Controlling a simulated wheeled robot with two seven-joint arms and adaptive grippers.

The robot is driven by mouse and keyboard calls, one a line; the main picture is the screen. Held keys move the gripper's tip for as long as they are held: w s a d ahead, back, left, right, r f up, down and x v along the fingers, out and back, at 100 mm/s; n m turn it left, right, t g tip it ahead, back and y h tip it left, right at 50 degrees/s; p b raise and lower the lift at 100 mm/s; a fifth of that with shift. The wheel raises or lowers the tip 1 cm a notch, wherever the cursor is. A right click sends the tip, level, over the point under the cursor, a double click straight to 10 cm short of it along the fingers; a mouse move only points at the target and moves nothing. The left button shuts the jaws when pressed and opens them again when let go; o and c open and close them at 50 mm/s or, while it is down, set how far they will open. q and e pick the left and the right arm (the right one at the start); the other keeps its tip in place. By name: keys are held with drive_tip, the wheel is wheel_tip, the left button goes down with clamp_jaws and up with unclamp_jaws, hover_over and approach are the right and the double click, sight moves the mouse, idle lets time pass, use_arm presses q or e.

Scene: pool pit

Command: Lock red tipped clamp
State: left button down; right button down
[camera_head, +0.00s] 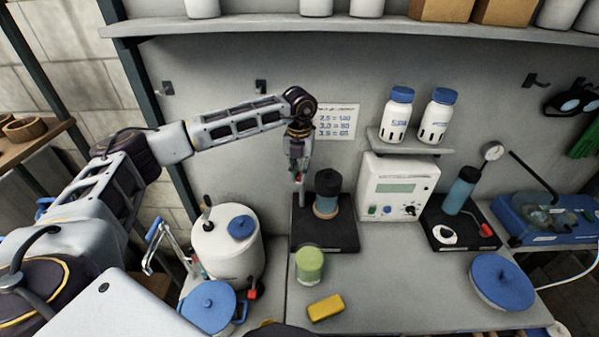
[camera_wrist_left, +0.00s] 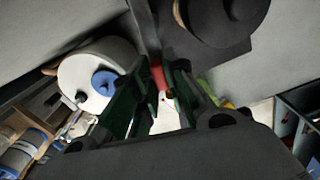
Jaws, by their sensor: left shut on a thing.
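A dark-capped cylinder (camera_head: 328,190) stands upright on the plate, to the right of the gripper. My right gripper is not in view.
A white tank (camera_head: 228,245) with a blue cap stands left of the plate. A white control box (camera_head: 398,188) stands to the right. The counter's front middle is clear.

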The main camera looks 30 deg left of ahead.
use_arm(q)
drive_tip(key=w+a+m+b, duration=0.2)
drive_tip(key=a+m+b, duration=0.3)
drive_tip(key=m, duration=1)
drive_tip(key=shift+w+a+m+b, duration=0.3)
drive_tip(key=shift+m+b, duration=0.1)
drive_tip(key=shift+b, duration=0.4)
idle(0.5)
drive_tip(key=c, duration=1.4)
unclamp_jaws()
drive_tip(key=shift+c, duration=0.2)
